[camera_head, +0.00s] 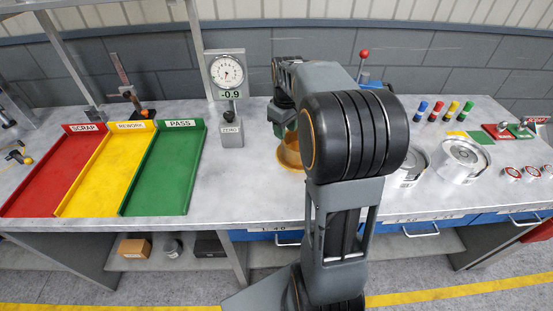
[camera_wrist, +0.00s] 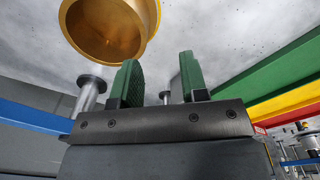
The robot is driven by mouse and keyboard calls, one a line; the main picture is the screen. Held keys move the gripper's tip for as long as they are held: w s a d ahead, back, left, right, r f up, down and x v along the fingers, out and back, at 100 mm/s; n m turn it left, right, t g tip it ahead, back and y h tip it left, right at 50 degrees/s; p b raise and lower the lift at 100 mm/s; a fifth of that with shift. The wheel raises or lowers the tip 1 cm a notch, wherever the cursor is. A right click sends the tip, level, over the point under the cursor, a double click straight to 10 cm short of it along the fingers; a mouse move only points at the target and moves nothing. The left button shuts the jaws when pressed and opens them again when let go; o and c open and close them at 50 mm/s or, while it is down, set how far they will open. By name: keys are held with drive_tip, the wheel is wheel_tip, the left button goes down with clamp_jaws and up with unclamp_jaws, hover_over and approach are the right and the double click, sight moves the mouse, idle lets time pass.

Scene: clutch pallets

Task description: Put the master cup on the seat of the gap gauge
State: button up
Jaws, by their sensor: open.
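A gold-coloured cup (camera_head: 290,152), which I take to be the master cup, stands on the bench, partly hidden behind my arm. In the wrist view the cup (camera_wrist: 105,28) is at the upper left, off to one side of the fingers and not between them. My gripper (camera_wrist: 160,80) is open, with green pads and nothing between them. In the head view my arm mostly hides it. The gauge (camera_head: 227,75) has a round dial and a readout of -0.9. Its grey block (camera_head: 231,130) reads ZERO. No cup sits on it.
Red, yellow and green trays (camera_head: 165,172) marked SCRAP, REWORK and PASS lie left of the gauge. Silver round parts (camera_head: 460,160) stand right of my arm. Coloured pegs (camera_head: 437,111) are behind them.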

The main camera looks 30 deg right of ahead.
drive_tip(key=s+a+m+t, duration=0.3)
drive_tip(key=s+a, duration=1.1)
drive_tip(key=s, duration=0.1)
drive_tip(key=shift+s+a+f+t, duration=0.15)
drive_tip(key=shift+s+a+t, duration=0.05)
drive_tip(key=shift+a+t, duration=0.1)
drive_tip(key=shift+d, duration=0.1)
